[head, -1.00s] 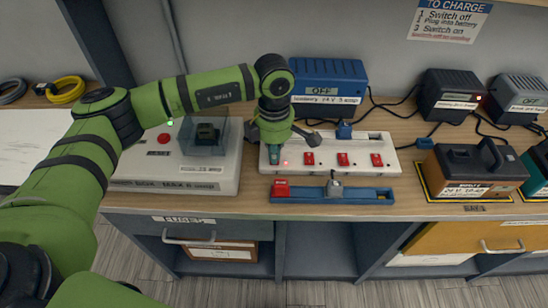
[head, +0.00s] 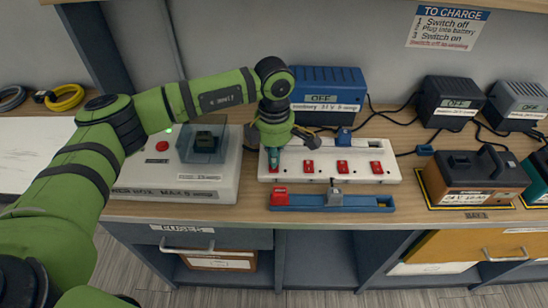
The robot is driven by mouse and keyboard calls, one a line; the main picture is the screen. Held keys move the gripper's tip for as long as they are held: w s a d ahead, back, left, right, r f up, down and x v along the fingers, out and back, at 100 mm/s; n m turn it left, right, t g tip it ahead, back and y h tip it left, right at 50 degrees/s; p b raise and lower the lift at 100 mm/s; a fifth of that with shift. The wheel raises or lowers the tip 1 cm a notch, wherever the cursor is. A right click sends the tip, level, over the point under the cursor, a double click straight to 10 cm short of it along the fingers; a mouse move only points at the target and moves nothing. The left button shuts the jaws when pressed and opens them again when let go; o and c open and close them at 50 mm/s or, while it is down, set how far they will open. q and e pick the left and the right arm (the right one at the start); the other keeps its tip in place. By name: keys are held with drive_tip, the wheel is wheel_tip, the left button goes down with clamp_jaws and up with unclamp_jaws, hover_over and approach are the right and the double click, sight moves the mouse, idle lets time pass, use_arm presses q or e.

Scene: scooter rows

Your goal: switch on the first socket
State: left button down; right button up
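A white socket strip (head: 325,171) with a row of red switches lies on the bench, in front of a blue charger (head: 328,92) whose display reads OFF. My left gripper (head: 273,155) points down over the strip's left end, at the first socket. A teal piece shows below its body there, and grey parts spread to either side. The first red switch (head: 273,168) is mostly hidden under it, so its position and any contact are unclear. The other red switches (head: 342,166) are in plain sight. My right gripper is not in view.
A blue rail (head: 350,201) with a red block and a grey slider lies in front of the strip. A grey-white box (head: 170,178) with a red button and clear cover stands to the left. Two dark chargers and batteries stand right. A wall sign (head: 447,25) lists charging steps.

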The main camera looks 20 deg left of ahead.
use_arm(q)
drive_tip(key=r, duration=0.1)
drive_tip(key=r+p, duration=0.1)
drive_tip(key=r, duration=0.1)
drive_tip(key=r+p, duration=0.1)
drive_tip(key=shift+w+a+r, duration=0.1)
drive_tip(key=shift+w+r, duration=0.15)
drive_tip(key=shift+s+r+b, duration=0.15)
drive_tip(key=shift+r+b, duration=0.3)
drive_tip(key=shift+r, duration=0.25)
wheel_tip(320, 180, up, 8)
drive_tip(key=b, duration=0.1)
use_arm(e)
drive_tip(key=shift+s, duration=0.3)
use_arm(q)
drive_tip(key=shift+r, duration=0.1)
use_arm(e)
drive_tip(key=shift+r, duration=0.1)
